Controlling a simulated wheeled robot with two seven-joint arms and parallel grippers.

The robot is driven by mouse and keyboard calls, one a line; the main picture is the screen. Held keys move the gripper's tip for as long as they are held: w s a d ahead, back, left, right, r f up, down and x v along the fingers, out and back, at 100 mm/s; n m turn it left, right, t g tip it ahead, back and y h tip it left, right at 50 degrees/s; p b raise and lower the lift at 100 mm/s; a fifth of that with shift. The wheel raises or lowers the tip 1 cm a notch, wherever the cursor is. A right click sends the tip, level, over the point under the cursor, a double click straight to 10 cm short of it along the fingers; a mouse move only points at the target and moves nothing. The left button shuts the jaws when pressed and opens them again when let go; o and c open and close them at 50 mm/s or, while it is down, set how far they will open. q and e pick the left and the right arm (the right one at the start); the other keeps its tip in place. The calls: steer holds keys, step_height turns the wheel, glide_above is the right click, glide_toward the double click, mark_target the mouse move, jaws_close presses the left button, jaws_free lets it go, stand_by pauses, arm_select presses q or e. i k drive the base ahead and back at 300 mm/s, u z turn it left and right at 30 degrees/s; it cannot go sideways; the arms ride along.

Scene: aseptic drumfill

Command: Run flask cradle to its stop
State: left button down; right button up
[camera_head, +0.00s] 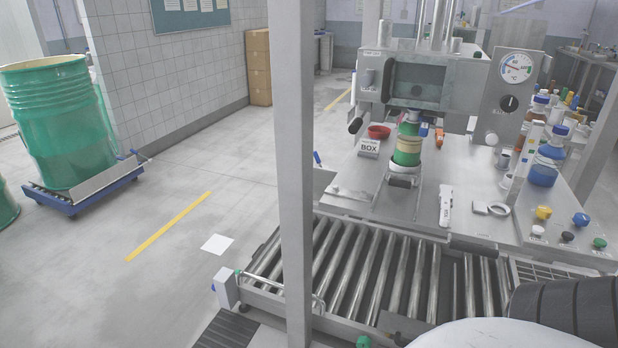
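A green flask (407,157) with a beige band stands upright on the steel worktop, below the filling machine's head (417,80). What looks like the flask cradle (404,168) is under it, with a dark grip (402,182) at its front and thin metal rails running toward the front edge. I cannot tell how far the cradle is from any stop. Neither gripper shows; only a white rounded part and a black ribbed part of my body fill the bottom right.
A BOX label block (368,148) and red bowl (379,132) stand left of the flask. A white tool (446,205), bottles (547,160) and coloured knobs (543,212) are right. A roller conveyor (345,262) lies in front. A grey post (292,170) rises left.

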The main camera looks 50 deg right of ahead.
mark_target(398, 176)
steer(key=u, duration=0.2)
steer(key=i, duration=1.2)
steer(key=z, duration=1.4)
